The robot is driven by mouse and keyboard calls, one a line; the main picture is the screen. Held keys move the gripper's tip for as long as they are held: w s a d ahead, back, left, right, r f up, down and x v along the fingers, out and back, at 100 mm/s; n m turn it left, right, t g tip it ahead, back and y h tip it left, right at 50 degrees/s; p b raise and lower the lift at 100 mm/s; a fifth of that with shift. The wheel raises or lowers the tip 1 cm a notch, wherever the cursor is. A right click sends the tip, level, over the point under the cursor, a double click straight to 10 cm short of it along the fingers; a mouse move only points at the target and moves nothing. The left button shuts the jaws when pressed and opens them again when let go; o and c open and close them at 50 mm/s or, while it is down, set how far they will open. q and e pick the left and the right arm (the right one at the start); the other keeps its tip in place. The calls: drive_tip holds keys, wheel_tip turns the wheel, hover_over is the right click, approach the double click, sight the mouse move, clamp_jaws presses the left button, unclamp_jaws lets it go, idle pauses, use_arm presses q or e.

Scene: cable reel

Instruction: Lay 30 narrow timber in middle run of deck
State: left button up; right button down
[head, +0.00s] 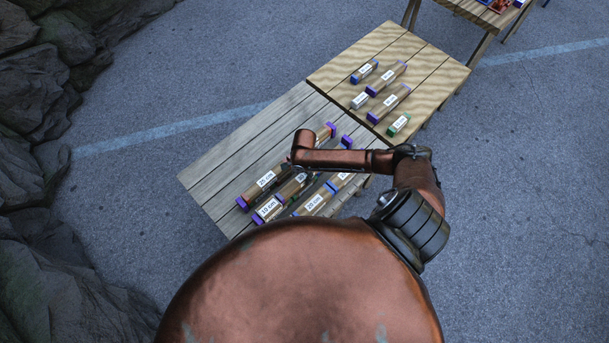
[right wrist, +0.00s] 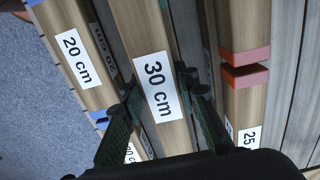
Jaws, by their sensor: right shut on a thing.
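The narrow timber labelled 30 cm (right wrist: 157,82) runs up the middle of the right wrist view, wooden with a white label. My right gripper (right wrist: 158,92) has one finger on each side of it and is shut on it near the label. In the head view my right arm covers much of that timber and the gripper, over the grey plank bench (head: 232,150). I cannot tell whether the timber is lifted clear of the bench. My left gripper is not in view.
A timber labelled 20 cm (right wrist: 75,50) lies close left of the held one. Red-ended timbers (right wrist: 245,60) lie close right. A lighter plank bench (head: 400,50) adjoins the grey bench and bears several shorter timbers. Rocks (head: 40,90) stand at the left; another table (head: 480,12) is at the back.

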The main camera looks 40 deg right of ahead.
drive_tip(key=shift+f, duration=0.2)
drive_tip(key=c, duration=1.4)
unclamp_jaws()
